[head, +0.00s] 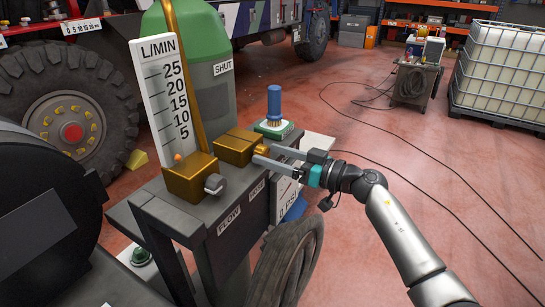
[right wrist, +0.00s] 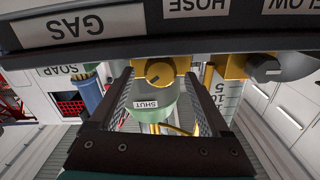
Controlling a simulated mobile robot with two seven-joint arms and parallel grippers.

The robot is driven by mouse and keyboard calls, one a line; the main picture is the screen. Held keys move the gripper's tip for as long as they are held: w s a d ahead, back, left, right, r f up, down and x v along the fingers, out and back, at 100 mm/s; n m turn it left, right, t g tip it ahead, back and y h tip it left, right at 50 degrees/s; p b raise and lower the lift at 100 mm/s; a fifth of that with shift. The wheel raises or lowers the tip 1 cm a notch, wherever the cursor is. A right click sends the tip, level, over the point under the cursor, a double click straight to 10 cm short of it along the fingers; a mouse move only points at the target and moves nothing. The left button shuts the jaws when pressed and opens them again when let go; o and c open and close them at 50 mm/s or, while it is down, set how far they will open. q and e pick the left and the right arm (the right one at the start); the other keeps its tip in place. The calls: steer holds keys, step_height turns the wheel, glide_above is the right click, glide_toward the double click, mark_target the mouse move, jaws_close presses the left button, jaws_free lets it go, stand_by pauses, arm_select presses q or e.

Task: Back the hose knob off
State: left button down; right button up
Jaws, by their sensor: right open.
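The hose knob (head: 262,150) is a round brass knob on the front of a brass block (head: 235,146) on the grey stand. My left gripper is not in view.
A second brass block (head: 190,178) with a grey knob (head: 215,184) and an L/MIN gauge (head: 165,85) stands to the left. A blue cylinder (head: 274,101) stands behind the gripper. The red floor at right is open, with cables.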

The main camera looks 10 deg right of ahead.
steer(key=shift+w+a, duration=0.1)
steer(key=shift+a, duration=0.05)
jaws_close()
stand_by(0.6)
